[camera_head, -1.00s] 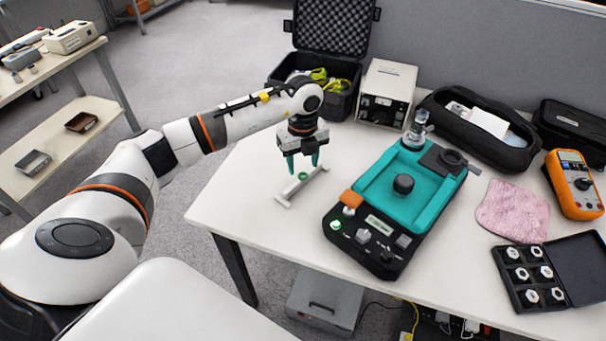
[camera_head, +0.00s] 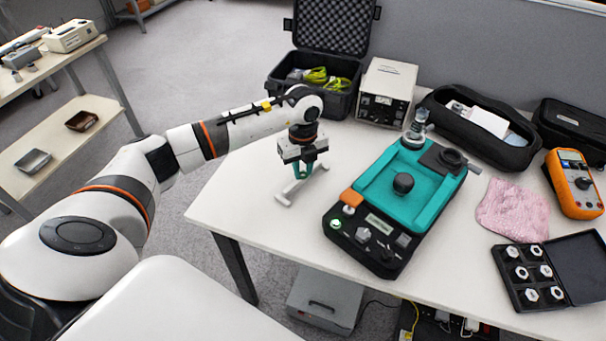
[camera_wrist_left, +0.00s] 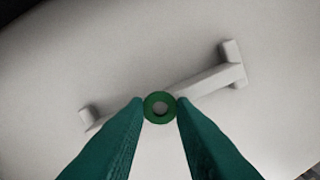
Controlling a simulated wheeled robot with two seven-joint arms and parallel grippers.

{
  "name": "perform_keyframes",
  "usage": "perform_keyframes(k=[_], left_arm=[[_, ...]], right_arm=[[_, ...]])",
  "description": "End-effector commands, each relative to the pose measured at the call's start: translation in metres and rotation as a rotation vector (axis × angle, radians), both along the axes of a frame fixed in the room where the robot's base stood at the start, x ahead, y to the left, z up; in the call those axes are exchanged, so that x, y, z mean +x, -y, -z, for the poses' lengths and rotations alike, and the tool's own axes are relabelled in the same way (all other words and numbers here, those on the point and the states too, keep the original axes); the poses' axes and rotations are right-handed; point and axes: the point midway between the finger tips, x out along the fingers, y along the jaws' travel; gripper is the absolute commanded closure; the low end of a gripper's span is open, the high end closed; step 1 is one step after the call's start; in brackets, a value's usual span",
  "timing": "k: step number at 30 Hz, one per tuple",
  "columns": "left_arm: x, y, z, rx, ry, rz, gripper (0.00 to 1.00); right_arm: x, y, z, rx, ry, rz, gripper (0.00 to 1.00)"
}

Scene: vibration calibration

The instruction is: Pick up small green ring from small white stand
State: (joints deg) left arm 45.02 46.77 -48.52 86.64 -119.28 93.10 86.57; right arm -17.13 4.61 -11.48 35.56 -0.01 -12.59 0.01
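The small white stand (camera_head: 285,197) lies on the table left of the teal machine. In the left wrist view the stand (camera_wrist_left: 212,84) is a pale bar with a raised block at each end. My left gripper (camera_head: 303,174) points down over the middle of the stand, its teal fingers close together. In the left wrist view the small green ring (camera_wrist_left: 160,107) sits between the fingertips, which touch it on both sides. I cannot tell if the ring is clear of the stand. The fingers hide the ring in the head view. My right gripper is not in view.
The teal and black machine (camera_head: 418,190) stands close on the right. Behind are an open black case (camera_head: 338,101) and a white instrument box (camera_head: 387,92). A pink cloth (camera_head: 514,209) and a case of nuts lie farther right. The table left of the stand is bare.

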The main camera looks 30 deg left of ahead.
Motion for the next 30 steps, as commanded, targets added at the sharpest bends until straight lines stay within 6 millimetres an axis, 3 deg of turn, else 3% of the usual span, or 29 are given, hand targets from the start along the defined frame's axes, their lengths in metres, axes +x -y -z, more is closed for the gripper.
perform_keyframes(k=[13,24,30], left_arm=[[0.001,0.0,-0.009,0.0,0.004,0.0,0.98],[0.001,0.0,-0.079,0.0,0.004,0.001,0.98],[0.0,0.0,-0.103,0.0,0.001,0.0,0.98]], right_arm=[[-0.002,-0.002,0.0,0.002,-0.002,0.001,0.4],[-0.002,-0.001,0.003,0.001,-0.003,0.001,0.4],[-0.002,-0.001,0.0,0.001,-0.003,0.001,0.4]])
